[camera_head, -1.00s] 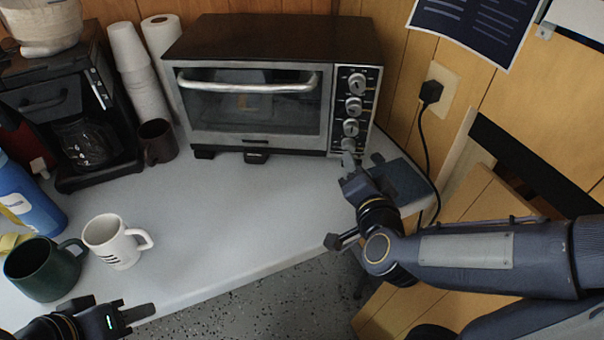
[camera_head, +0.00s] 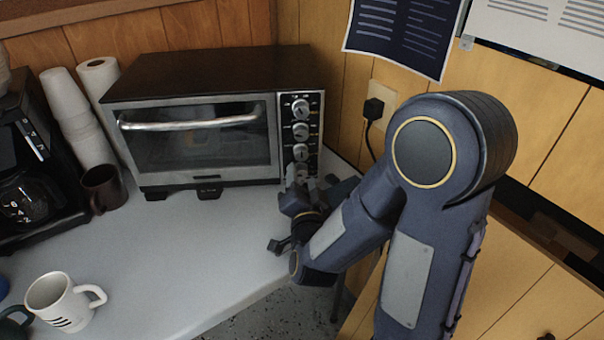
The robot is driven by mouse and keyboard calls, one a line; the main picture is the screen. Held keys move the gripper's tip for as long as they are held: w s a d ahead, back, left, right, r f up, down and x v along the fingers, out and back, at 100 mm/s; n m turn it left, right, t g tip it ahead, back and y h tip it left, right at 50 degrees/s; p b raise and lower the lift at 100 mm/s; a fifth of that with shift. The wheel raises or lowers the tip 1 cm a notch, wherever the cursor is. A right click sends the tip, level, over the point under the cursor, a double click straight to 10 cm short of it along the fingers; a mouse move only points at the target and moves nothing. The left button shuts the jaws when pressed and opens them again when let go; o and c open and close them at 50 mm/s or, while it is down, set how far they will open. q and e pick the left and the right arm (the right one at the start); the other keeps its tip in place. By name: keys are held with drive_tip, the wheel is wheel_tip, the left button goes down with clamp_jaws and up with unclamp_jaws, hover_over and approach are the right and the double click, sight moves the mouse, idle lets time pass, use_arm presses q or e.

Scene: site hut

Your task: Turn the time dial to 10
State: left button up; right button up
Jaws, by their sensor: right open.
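The toaster oven (camera_head: 210,75) stands at the back of the counter with its door shut. Its control panel on the right carries a column of silver dials: a top dial (camera_head: 300,107), a second dial (camera_head: 301,130) and a third dial (camera_head: 301,152). A lowest dial is partly hidden by my right gripper. The labels are too small to read, so I cannot tell which is the time dial. My right gripper (camera_head: 312,184) is open at the foot of the panel, close in front of the lowest dial. Whether it touches that dial is unclear. My left gripper is out of view.
A white mug (camera_head: 58,303) stands at the front left of the counter (camera_head: 190,255). A dark brown mug (camera_head: 104,188), stacked white cups (camera_head: 75,110) and a coffee maker (camera_head: 30,170) stand left of the oven. A plug (camera_head: 374,109) sits in the wall outlet at right.

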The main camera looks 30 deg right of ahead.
drive_tip(key=shift+w+d, duration=0.25)
drive_tip(key=shift+w, duration=0.3)
drive_tip(key=c, duration=1)
drive_tip(key=shift+f+m+b, duration=0.15)
drive_tip(key=shift+m+b, duration=0.25)
drive_tip(key=shift+b, duration=0.3)
drive_tip(key=m+b, duration=1.3)
drive_tip(key=b, duration=0.3)
drive_tip(key=shift+f+m, duration=0.15)
drive_tip(key=shift+m, duration=0.25)
drive_tip(key=shift+m+b, duration=1.6)
drive_tip(key=shift+b, duration=0.05)
drive_tip(key=shift+r, duration=0.2)
